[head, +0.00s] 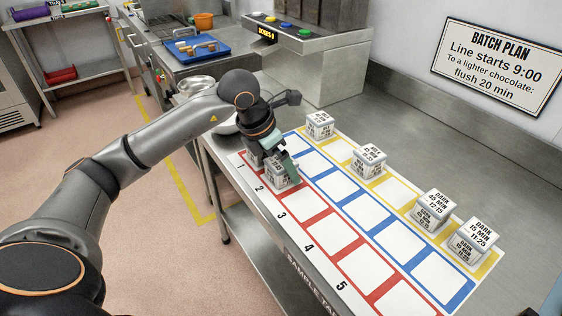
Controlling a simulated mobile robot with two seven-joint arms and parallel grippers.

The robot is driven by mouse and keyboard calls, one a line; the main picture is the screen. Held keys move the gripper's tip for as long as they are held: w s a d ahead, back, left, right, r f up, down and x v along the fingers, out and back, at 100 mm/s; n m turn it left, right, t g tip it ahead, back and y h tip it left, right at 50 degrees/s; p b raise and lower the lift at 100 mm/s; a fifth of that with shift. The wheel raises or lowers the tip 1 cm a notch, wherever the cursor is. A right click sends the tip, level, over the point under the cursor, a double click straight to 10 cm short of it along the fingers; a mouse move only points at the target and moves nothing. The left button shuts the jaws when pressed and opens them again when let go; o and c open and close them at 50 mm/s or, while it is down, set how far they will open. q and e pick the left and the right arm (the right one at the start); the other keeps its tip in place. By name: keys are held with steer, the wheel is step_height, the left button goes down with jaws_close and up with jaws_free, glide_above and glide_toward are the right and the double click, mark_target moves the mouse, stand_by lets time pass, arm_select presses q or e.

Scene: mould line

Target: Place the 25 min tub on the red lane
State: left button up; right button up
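The red lane (300,222) is the numbered near column of the white board. One white tub (284,180) stands on it by number 2, directly under my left gripper (280,158). Labels on these two tubs are too small or covered to read, so I cannot tell which is the 25 min tub. My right gripper is not in view.
On the yellow lane stand a tub (320,126), a second tub (368,161), a "DARK 45 MIN" tub (433,212) and a "DARK 15 MIN" tub (475,243). The blue lane (352,209) is clear. Red squares by 3 to 5 are empty. A batch plan sign (497,65) hangs behind.

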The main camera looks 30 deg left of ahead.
arm_select(q)
steer(key=shift+r, duration=0.6)
steer(key=p+v, duration=0.1)
steer(key=v, duration=1)
steer(key=shift+s, duration=0.25)
